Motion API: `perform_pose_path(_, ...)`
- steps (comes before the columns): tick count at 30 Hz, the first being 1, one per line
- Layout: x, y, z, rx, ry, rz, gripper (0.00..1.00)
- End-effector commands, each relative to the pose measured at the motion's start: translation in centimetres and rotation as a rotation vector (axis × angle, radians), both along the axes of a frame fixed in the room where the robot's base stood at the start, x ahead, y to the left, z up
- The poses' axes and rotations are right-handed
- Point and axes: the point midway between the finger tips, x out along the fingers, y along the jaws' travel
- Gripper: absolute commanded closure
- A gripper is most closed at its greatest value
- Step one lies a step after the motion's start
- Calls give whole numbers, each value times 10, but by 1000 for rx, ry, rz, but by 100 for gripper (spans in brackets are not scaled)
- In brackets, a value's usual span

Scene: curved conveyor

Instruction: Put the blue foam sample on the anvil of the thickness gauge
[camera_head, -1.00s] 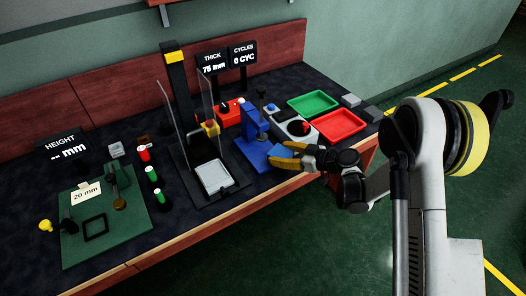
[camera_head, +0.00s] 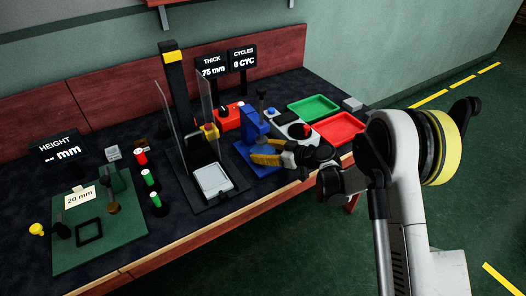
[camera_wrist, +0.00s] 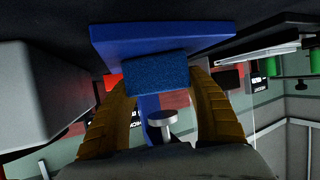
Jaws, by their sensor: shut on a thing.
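The blue foam sample (camera_wrist: 157,73) is a textured blue block between my yellow-orange fingers in the wrist view. My gripper (camera_head: 268,154) is shut on it, with one finger on each side. In the head view the sample is hidden or cannot be told apart from the gauge's blue. The blue thickness gauge (camera_head: 250,125) stands on the bench, and my gripper is at its front right. The wrist view, upside down, shows the gauge's blue base (camera_wrist: 160,38) behind the sample and a silver round foot (camera_wrist: 161,118) near it. The anvil is not clearly visible; contact cannot be told.
A clear-walled press (camera_head: 213,180) with a white pad stands left of the gauge. Green (camera_head: 313,105) and red (camera_head: 338,126) trays lie to the right. A display (camera_head: 212,65) reads THICK 75 mm. The bench's front edge (camera_head: 250,205) runs below my gripper.

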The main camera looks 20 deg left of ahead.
Motion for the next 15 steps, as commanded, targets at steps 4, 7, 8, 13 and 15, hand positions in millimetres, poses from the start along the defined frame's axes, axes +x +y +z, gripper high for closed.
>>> perform_pose_path(4,0,0,-1,0,0,0,17)
perform_pose_path(7,0,0,-1,0,0,0,17)
perform_pose_path(8,0,0,-1,0,0,0,17)
perform_pose_path(13,0,0,0,0,0,0,17)
perform_pose_path(15,-1,-3,4,0,0,-1,17)
